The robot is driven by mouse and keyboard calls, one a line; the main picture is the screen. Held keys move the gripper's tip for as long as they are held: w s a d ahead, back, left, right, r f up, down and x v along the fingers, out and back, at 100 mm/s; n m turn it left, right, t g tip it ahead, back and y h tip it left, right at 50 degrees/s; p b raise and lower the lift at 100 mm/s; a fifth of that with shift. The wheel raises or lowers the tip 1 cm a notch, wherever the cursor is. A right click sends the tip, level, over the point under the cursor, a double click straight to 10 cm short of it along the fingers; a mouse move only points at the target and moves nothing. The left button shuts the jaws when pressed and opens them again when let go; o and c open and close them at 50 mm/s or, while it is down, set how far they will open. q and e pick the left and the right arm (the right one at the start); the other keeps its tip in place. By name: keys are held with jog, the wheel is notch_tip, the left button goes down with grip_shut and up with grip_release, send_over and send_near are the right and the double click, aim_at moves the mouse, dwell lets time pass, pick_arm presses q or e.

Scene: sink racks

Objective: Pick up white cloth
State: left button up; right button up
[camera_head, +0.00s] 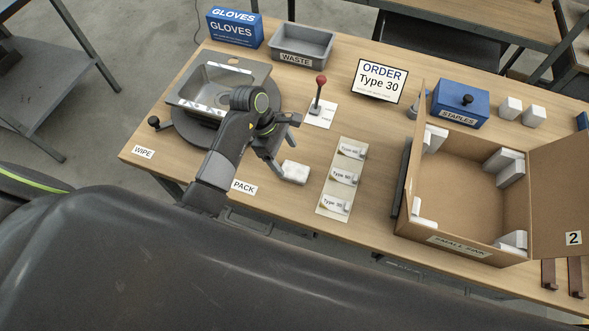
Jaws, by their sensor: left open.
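The white cloth (295,172) is a small folded pad on the wooden table, just behind the PACK label. My left gripper (280,152) is open beside the cloth, at its upper left in the head view. Its lower finger is close to the cloth's left edge. I cannot tell whether it touches. Nothing shows between the fingers. My right gripper is not in view.
A metal sink (215,85) on a dark round base stands left, partly behind my arm. A red-knobbed lever (319,92) stands behind the cloth. A Type card strip (342,178) lies right of it, then an open cardboard box (470,190). A WASTE bin (301,46) stands behind.

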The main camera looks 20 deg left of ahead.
aim_at(294, 170)
pick_arm(q)
jog(key=shift+d+f, duration=0.25)
jog(key=shift+f, duration=0.35)
jog(key=shift+d+f+p, duration=0.15)
jog(key=shift+f+p, duration=0.25)
jog(key=shift+p, duration=0.05)
jog(key=p+x, duration=0.1)
jog(key=x, duration=0.2)
jog(key=shift+s, duration=0.15)
jog(key=shift+d+f, duration=0.25)
jog(key=shift+f, duration=0.4)
jog(key=c, duration=1)
jog(key=shift+c, duration=0.2)
notch_tip(294, 170, up, 10)
jog(key=b, duration=0.1)
jog(key=shift+b, duration=0.35)
